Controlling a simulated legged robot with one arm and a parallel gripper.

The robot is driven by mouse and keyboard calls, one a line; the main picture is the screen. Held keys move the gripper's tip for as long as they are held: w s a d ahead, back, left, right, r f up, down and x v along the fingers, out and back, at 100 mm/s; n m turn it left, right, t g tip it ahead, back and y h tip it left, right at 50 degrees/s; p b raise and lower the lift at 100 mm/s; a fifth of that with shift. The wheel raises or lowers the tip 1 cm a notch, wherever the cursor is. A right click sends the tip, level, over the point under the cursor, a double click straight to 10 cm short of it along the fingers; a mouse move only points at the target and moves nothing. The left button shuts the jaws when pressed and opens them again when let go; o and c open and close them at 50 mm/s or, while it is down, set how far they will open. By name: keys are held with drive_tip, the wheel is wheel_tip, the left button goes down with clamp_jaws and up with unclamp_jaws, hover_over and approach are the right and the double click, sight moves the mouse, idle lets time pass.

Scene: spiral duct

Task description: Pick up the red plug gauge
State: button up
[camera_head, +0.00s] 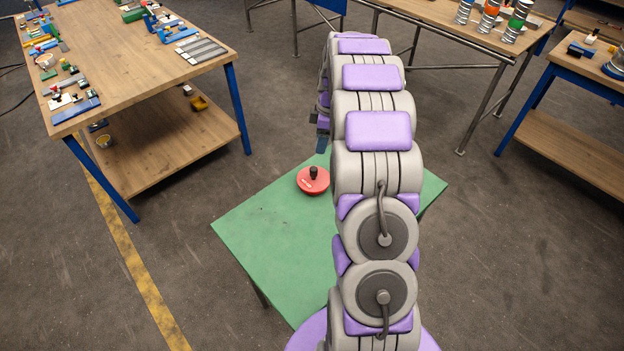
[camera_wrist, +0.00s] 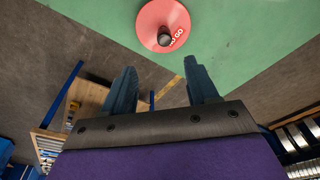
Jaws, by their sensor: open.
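The red plug gauge (camera_head: 312,182) is a round red disc with a black knob on top. It rests upright on a green tabletop (camera_head: 265,230), near the far edge and left of my arm. In the wrist view the gauge (camera_wrist: 164,26) shows at the top centre, with white lettering on its face. My gripper (camera_wrist: 163,82) has its two dark blue fingers spread apart with nothing between them. The gauge lies beyond the fingertips and apart from them. In the head view the gripper (camera_head: 322,140) is partly hidden by my arm, above the table's far edge.
A wooden workbench (camera_head: 150,70) with blue legs and many small tools stands at the left. Another bench (camera_head: 440,15) with metal cylinders is at the back right, and a smaller one (camera_head: 575,165) at the right. The green tabletop left of my arm is clear around the gauge.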

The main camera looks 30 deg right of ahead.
hover_over(314, 168)
drive_tip(key=f, duration=0.7)
drive_tip(key=shift+s+d+f, duration=0.1)
drive_tip(key=shift+d+f, duration=0.1)
drive_tip(key=shift+d+f+b, duration=0.2)
drive_tip(key=shift+f+b, duration=0.15)
drive_tip(key=shift+f, duration=0.25)
drive_tip(key=f, duration=0.2)
drive_tip(key=a+f, duration=0.1)
drive_tip(key=f, duration=0.1)
drive_tip(key=shift+a+f, duration=0.1)
drive_tip(key=shift+f, duration=0.25)
drive_tip(key=shift+d, duration=0.2)
drive_tip(key=c, duration=0.4)
clamp_jaws()
